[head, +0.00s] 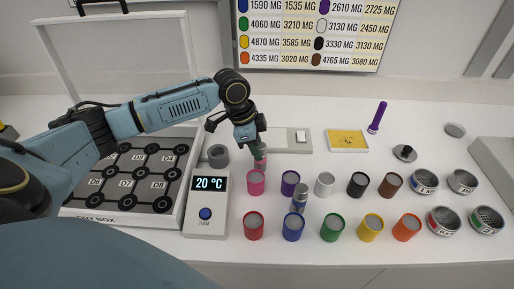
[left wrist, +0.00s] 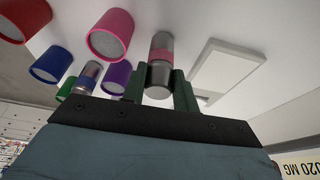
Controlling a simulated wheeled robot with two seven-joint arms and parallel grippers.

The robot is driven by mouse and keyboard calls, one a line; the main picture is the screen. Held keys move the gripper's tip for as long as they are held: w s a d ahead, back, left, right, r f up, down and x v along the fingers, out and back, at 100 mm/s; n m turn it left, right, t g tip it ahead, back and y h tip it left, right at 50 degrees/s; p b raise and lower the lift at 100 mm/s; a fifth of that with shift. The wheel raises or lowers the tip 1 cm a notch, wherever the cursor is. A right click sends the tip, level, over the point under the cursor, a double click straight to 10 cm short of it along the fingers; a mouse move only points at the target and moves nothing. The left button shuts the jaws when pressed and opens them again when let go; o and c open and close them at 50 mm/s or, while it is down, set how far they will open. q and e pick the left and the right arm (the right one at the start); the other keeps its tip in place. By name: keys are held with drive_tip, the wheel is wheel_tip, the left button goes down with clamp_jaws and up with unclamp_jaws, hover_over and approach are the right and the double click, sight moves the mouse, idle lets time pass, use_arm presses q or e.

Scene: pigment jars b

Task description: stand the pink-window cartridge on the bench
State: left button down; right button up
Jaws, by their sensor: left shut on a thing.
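My left gripper (head: 258,150) is shut on the pink-window cartridge (head: 261,160), a slim grey cylinder with a pink band. The cartridge is just behind the pink jar (head: 256,183) in the head view. In the left wrist view the cartridge (left wrist: 161,52) points away from the green fingers (left wrist: 158,88), with its pink window beyond them. I cannot tell whether its far end touches the bench (head: 330,260). A similar cartridge with a blue window (head: 299,198) stands between the purple and blue jars. My right gripper is not in view.
A flat pale device (head: 285,140) lies beside the held cartridge. Several coloured jars, including purple (head: 290,183) and red (head: 254,226), stand in front. The temperature box (head: 207,205) and dry box (head: 130,221) are left. A yellow-filled tray (head: 347,140) lies right.

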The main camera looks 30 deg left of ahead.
use_arm(q)
drive_tip(key=shift+f, duration=0.25)
drive_tip(key=shift+f, duration=0.1)
drive_tip(key=c, duration=1.1)
unclamp_jaws()
drive_tip(key=v, duration=1.2)
drive_tip(key=shift+w+p, duration=0.1)
drive_tip(key=shift+p, duration=0.25)
